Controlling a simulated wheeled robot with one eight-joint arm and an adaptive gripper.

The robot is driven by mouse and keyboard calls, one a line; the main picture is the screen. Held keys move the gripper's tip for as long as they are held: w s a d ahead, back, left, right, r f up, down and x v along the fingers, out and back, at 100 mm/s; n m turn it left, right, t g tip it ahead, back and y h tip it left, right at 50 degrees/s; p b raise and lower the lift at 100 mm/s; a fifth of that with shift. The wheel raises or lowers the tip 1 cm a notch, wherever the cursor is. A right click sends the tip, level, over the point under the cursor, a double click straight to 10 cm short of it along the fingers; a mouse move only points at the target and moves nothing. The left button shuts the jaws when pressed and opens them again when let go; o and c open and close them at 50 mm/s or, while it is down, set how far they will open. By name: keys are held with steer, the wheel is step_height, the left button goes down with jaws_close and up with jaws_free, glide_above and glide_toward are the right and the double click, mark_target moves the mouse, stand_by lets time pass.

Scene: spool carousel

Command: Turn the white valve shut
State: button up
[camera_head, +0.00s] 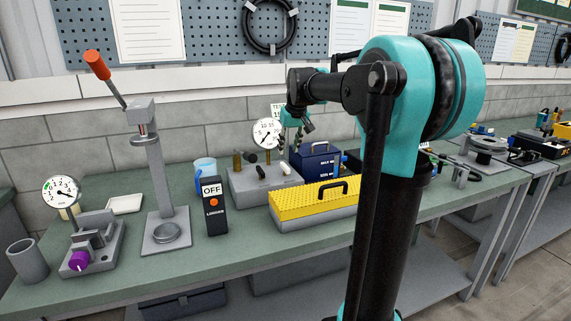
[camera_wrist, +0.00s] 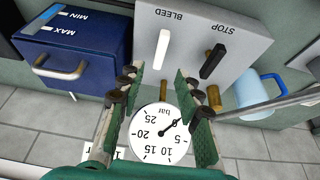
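The white valve (camera_wrist: 164,48) is a slim white lever on a grey block (camera_wrist: 232,20), beside the word BLEED in the wrist view. In the head view the white valve (camera_head: 286,168) is small, at the block's right part. A black lever (camera_wrist: 212,61) marked STOP lies beside it. My gripper (camera_wrist: 160,79) is open and empty, with its green fingers spread. In the wrist view the white valve shows just past the fingertips, in line with the gap. No contact is visible. In the head view my gripper (camera_head: 289,146) hangs above and behind the block.
A round bar gauge (camera_wrist: 158,132) appears between my fingers in the wrist view. A blue box with a handle (camera_wrist: 75,45) stands beside the block. A blue mug (camera_wrist: 257,88) is on the other side. A yellow-lidded box (camera_head: 315,200) is in front in the head view.

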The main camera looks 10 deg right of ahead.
mark_target(285, 165)
steer(key=x, duration=0.8)
steer(key=shift+f, duration=0.2)
steer(key=shift+c, duration=0.3)
jaws_close()
